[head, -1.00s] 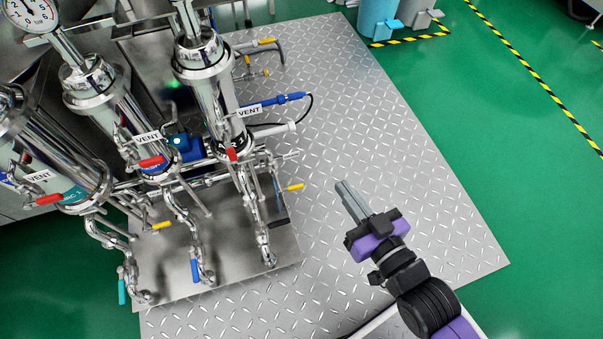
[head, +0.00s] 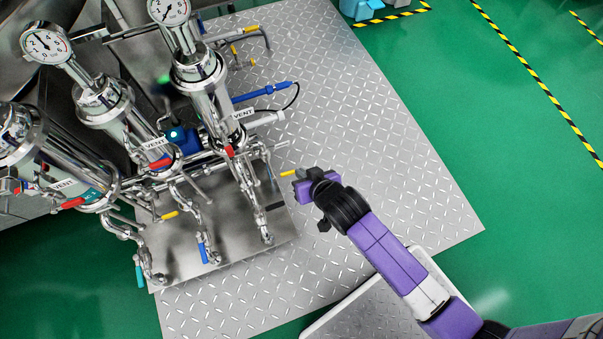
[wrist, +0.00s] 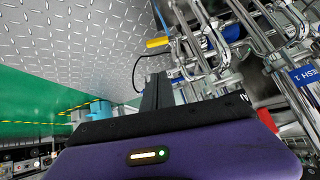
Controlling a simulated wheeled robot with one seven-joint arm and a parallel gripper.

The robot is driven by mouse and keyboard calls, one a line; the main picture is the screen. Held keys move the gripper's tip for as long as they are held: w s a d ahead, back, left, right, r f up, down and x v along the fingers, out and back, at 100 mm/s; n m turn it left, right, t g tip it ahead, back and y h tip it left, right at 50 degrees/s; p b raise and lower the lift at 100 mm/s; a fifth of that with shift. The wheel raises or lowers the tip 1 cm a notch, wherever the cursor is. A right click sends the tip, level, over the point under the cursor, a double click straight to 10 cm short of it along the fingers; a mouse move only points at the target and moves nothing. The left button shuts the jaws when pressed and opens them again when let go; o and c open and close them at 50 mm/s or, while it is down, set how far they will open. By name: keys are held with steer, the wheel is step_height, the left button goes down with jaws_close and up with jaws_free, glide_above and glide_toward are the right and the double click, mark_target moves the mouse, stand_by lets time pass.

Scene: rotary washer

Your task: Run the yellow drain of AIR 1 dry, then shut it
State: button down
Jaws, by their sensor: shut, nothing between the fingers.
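A yellow valve handle (head: 289,173) sticks out to the right of the rightmost steel column's pipework in the head view, close beside my gripper (head: 301,186). A yellow handle also shows in the wrist view (wrist: 157,42), ahead and slightly left of my gripper's dark fingers (wrist: 158,85). The fingers are shut and empty. In the head view they are mostly hidden by the wrist. Another yellow handle (head: 170,215) sits lower left, under the middle column. I cannot read an AIR 1 label on any part.
Steel columns carry red handles (head: 229,151) and VENT tags. A blue handle (head: 203,253) and a teal handle (head: 139,276) hang low at the front. More yellow handles (head: 251,29) are at the back. The tread plate (head: 380,140) right of the pipework is clear.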

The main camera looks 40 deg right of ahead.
steer(key=b, duration=0.3)
glide_above(284, 174)
steer(key=s+d, duration=0.2)
steer(key=s, duration=0.1)
step_height(284, 174, down, 5)
steer(key=shift+w+a+f+b, duration=0.1)
steer(key=shift+w+f+b, duration=0.2)
steer(key=shift+f, duration=0.75)
steer(key=shift+w+a+f+b, duration=0.1)
steer(key=shift+f+b, duration=0.3)
steer(key=shift+f, duration=0.65)
